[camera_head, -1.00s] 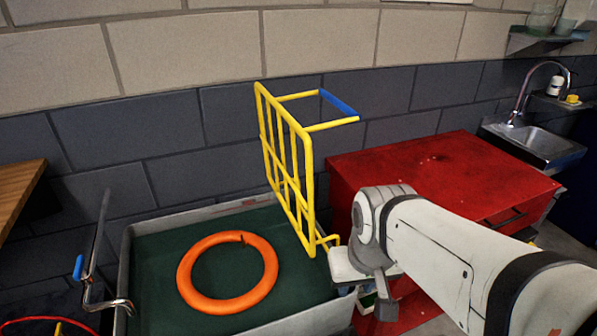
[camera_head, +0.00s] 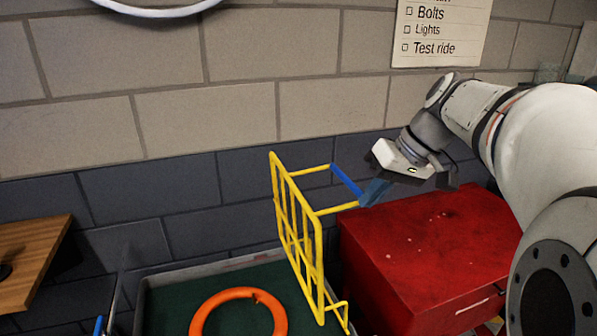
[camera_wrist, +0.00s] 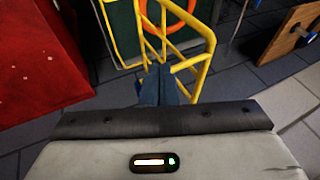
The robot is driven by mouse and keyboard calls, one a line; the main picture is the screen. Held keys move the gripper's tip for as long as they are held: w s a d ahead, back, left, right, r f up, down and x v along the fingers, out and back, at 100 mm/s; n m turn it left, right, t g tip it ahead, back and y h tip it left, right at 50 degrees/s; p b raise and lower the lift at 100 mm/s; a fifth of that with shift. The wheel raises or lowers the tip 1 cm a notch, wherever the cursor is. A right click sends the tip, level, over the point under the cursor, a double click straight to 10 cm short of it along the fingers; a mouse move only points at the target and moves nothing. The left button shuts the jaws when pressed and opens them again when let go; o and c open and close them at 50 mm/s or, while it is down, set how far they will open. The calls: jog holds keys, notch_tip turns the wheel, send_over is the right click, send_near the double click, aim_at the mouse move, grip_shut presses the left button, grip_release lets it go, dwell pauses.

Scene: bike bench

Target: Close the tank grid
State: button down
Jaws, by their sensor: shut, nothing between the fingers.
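The yellow tank grid (camera_head: 298,238) stands raised, nearly upright, at the right side of the tank (camera_head: 205,268). It also shows in the wrist view (camera_wrist: 207,45). Its blue handle bar (camera_head: 346,180) joins two yellow arms that stick out to the right. My gripper (camera_head: 374,192) is shut and empty, with its fingertips close to the right end of the handle; I cannot tell whether they touch it. In the wrist view, the shut fingers (camera_wrist: 160,84) overlap the grid's frame and the handle is not clearly visible.
An orange ring (camera_head: 235,295) lies in the tank. A red cabinet (camera_head: 430,250) stands right of the grid, below my gripper. A wooden bench (camera_head: 35,260) is at the left. A block wall runs close behind, with a checklist sign (camera_head: 440,30).

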notch_tip(320, 180, up, 6)
jog(key=w+n+y+p, duration=0.1)
jog(key=p, duration=0.3)
send_over(316, 244)
jog(key=w+d, duration=0.2)
jog(key=w, duration=0.3)
jog(key=shift+f, duration=4.15)
jog(key=shift+s+a+t, duration=0.25)
jog(key=shift+t, duration=0.05)
jog(key=shift+a, duration=0.1)
